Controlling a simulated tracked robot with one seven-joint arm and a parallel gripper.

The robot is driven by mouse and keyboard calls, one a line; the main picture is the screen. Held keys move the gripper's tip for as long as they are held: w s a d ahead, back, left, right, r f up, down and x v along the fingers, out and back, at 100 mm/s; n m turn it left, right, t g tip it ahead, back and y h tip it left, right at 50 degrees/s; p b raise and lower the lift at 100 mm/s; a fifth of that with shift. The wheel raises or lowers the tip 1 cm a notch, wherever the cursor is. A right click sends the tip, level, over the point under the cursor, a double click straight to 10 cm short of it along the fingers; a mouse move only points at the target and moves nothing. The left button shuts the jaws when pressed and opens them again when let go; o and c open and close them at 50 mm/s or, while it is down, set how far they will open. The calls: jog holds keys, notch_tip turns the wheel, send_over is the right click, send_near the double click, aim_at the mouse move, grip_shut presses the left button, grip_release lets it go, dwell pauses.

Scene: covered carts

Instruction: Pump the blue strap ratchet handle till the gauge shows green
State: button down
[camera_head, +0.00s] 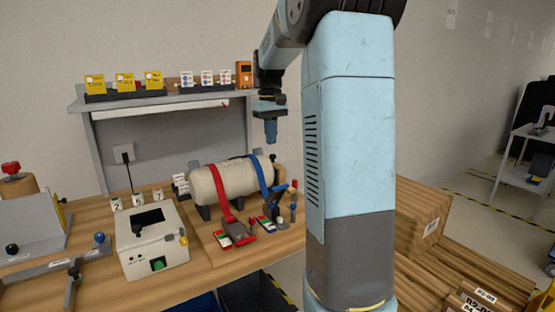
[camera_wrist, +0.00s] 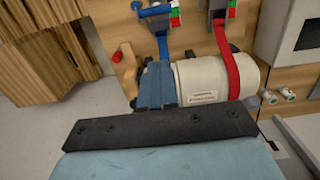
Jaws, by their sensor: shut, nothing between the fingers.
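A blue strap (camera_head: 262,176) and a red strap (camera_head: 221,188) run over a white cylinder (camera_head: 240,180) on the bench. The blue strap ratchet (camera_head: 278,208) sits in front of the cylinder, with a small red-and-green gauge (camera_head: 265,224) beside it. In the wrist view the blue ratchet handle (camera_wrist: 155,11) lies at the top edge, partly cut off, near its gauge (camera_wrist: 175,14). The gauge reading is too small to tell. My gripper (camera_head: 271,138) is shut and empty, pointing down above the cylinder's right end; its fingers (camera_wrist: 154,88) also show in the wrist view.
The red strap's ratchet (camera_head: 237,231) stands left of the blue one. Short posts (camera_head: 293,203) stand close on the right. A white box with a green button (camera_head: 153,240) is farther left. A shelf (camera_head: 165,98) with cards stands behind. A wooden crate (camera_head: 422,220) is at right.

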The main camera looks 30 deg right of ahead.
jog(key=f, duration=0.3)
jog(key=s+f, duration=0.1)
jog(key=f, duration=0.3)
jog(key=s+f, duration=0.1)
jog(key=f, duration=0.3)
jog(key=shift+s, duration=0.15)
jog(key=shift+s+f, duration=0.5)
jog(key=shift+f, duration=0.1)
